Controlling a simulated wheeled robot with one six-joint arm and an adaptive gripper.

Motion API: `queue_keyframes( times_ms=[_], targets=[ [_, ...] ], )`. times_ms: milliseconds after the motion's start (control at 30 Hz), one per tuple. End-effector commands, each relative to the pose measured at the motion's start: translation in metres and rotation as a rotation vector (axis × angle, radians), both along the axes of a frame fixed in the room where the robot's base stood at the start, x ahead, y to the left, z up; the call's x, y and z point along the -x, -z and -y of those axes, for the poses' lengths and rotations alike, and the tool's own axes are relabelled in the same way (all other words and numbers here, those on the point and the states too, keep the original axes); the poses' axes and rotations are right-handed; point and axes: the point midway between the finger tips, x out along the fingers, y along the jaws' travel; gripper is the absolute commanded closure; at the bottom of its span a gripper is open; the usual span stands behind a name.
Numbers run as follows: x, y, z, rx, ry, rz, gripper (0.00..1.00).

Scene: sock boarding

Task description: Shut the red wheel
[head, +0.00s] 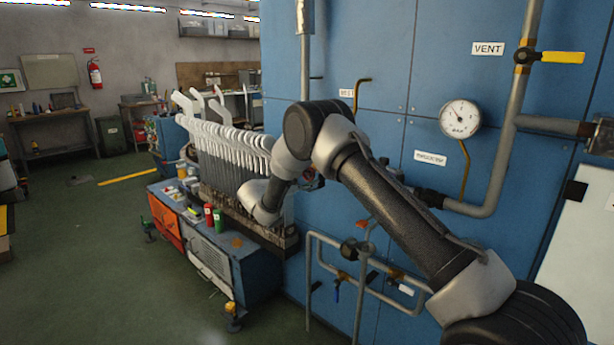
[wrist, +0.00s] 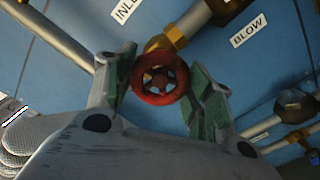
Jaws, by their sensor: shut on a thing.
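The red wheel (wrist: 160,79) is a small round handwheel with spokes, on a brass valve fitting (wrist: 172,40) in the wrist view. My gripper (wrist: 164,82) has one finger on each side of the wheel, and it is shut on the wheel's rim. The fingers are grey with green inner faces. In the head view my arm covers most of the wheel and the gripper, so the hold shows only in the wrist view.
A blue panel (head: 285,65) carries pipes, a pressure gauge (head: 460,118) and a yellow-handled VENT valve (head: 562,57). A BLOW label (wrist: 250,34) is right of the wheel. White sock boards (head: 228,140) stand left of my arm. Lower pipes (head: 312,265) project below it.

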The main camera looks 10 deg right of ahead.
Motion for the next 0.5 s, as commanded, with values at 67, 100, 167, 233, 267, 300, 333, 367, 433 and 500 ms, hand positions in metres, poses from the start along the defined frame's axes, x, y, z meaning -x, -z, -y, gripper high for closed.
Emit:
queue_keyframes(
  times_ms=[67, 100, 167, 233, 267, 300, 333, 367, 433, 500],
  targets=[
    [0.0006, 0.0009, -0.0003, -0.012, 0.000, 0.017, 0.70],
    [0.0006, 0.0009, -0.0003, -0.019, 0.000, 0.025, 0.70],
    [0.0006, 0.0009, -0.0003, -0.025, 0.000, 0.033, 0.70],
    [0.0006, 0.0010, -0.0003, -0.031, 0.000, 0.041, 0.70],
    [0.0006, 0.0010, -0.0003, -0.032, 0.000, 0.043, 0.70],
    [0.0006, 0.0011, -0.0003, -0.034, 0.000, 0.046, 0.70],
    [0.0006, 0.0011, -0.0003, -0.035, 0.000, 0.047, 0.70],
    [0.0006, 0.0011, -0.0003, -0.036, 0.000, 0.048, 0.70],
    [0.0007, 0.0012, -0.0003, -0.037, 0.000, 0.049, 0.70],
    [0.0006, 0.0013, -0.0003, -0.037, 0.000, 0.049, 0.70]
  ],
)
